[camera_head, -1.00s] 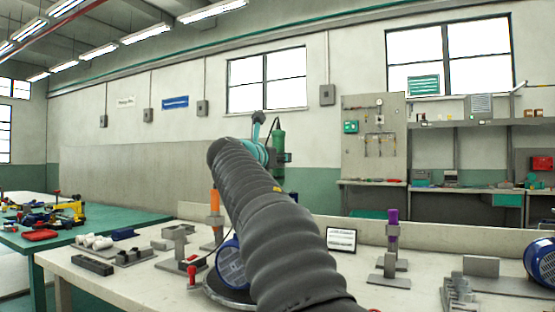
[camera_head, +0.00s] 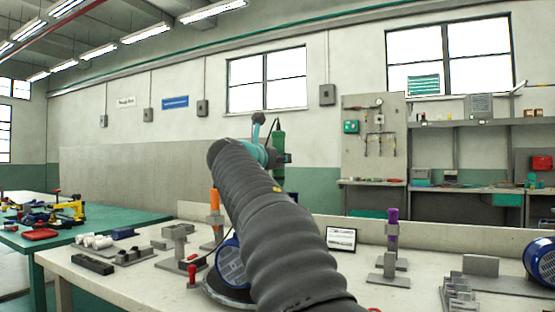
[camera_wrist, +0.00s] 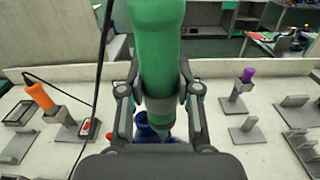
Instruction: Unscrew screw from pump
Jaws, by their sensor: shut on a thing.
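My gripper (camera_wrist: 160,98) is shut on a green power screwdriver (camera_wrist: 158,45), with one finger on each side of its body. A black cable runs beside it. In the head view the green screwdriver (camera_head: 278,146) stands upright in my gripper (camera_head: 284,158), raised above the bench. A blue pump (camera_head: 231,264) sits on a round dark base, partly hidden behind my arm. In the wrist view a blue part (camera_wrist: 146,130) shows low behind the tool, mostly covered by the tool and gripper. The tool's tip and the screw cannot be made out.
An orange-handled tool (camera_head: 214,201) and a purple-handled tool (camera_head: 393,222) stand in grey holders on the white bench. A small red switch (camera_head: 192,274) is left of the pump. Another blue motor (camera_head: 541,262) and grey blocks stand at right. A framed card (camera_head: 341,239) stands behind.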

